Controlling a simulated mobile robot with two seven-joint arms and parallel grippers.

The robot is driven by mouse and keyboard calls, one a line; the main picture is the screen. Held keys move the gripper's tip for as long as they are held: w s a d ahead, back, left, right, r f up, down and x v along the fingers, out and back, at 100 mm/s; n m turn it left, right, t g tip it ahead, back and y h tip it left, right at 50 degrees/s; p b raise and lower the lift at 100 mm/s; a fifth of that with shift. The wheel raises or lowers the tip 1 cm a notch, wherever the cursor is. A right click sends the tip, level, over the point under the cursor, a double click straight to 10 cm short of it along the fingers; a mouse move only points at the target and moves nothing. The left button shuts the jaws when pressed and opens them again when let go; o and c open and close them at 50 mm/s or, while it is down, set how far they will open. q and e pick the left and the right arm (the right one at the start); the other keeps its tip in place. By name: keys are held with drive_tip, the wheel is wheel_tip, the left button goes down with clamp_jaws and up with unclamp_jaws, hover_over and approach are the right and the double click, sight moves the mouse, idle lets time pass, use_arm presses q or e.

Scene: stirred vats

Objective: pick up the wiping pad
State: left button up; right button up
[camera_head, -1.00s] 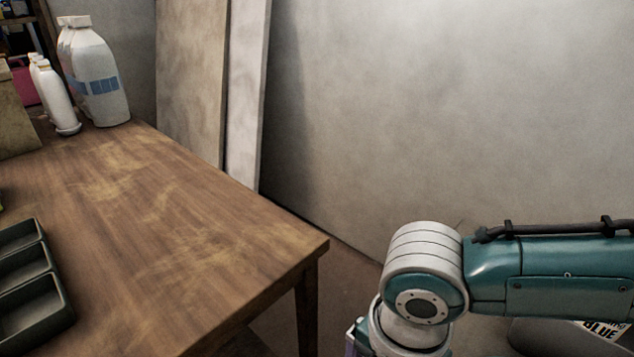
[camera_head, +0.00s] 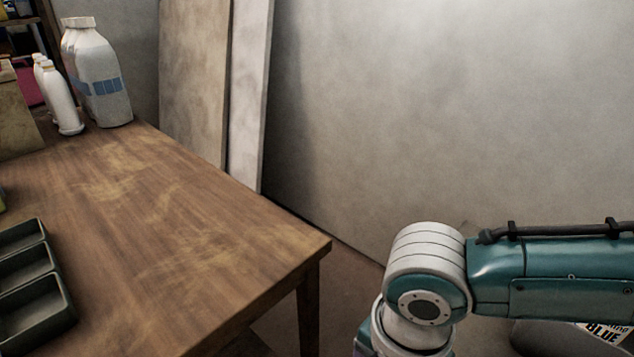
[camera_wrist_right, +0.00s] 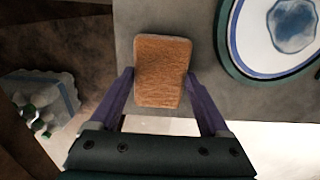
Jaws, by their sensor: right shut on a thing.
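The wiping pad (camera_wrist_right: 163,72) is a brown, rough-textured block with rounded corners. In the right wrist view it sits between the two purple fingers of my right gripper (camera_wrist_right: 160,76), which is shut on it. A grey surface shows behind the pad; whether the pad still touches it I cannot tell. In the head view my right arm comes in from the right and bends down; its fingers and the pad are out of sight there. My left gripper is in neither view.
A round white vessel with a blue-purple rim (camera_wrist_right: 233,40) lies right of the pad. A wooden table (camera_head: 190,230) bears a dark compartment tray (camera_head: 62,290) and white bottles (camera_head: 100,80). Boards (camera_head: 195,80) lean on the wall. A container labelled BLUE (camera_head: 603,333) is at lower right.

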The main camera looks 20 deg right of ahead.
wheel_tip(320, 180, up, 20)
drive_tip(key=p, duration=0.6)
drive_tip(key=o, duration=0.8)
drive_tip(key=c, duration=0.6)
drive_tip(key=shift+f, duration=0.1)
drive_tip(key=shift+c, duration=0.2)
